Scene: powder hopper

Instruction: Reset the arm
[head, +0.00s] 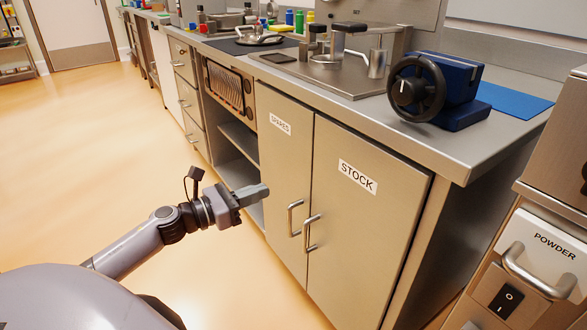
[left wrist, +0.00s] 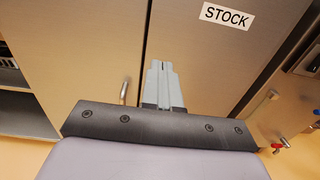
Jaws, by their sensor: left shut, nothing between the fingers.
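My left gripper (head: 254,193) reaches in from the left in the head view, low in front of the cabinet. Its fingers are shut with nothing between them and point toward the cabinet doors. In the left wrist view the shut fingers (left wrist: 162,85) are seen against the STOCK door (left wrist: 205,60). The STOCK door (head: 365,215) and the door to its left (head: 284,165) are both closed, each with a metal bar handle. The gripper holds neither handle. My right gripper does not show.
A steel counter (head: 440,145) above the doors carries a blue device with a black handwheel (head: 417,88), a blue mat (head: 512,100) and a metal fixture (head: 340,60). Open shelves (head: 238,140) lie left of the doors. The floor (head: 100,150) at left is clear.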

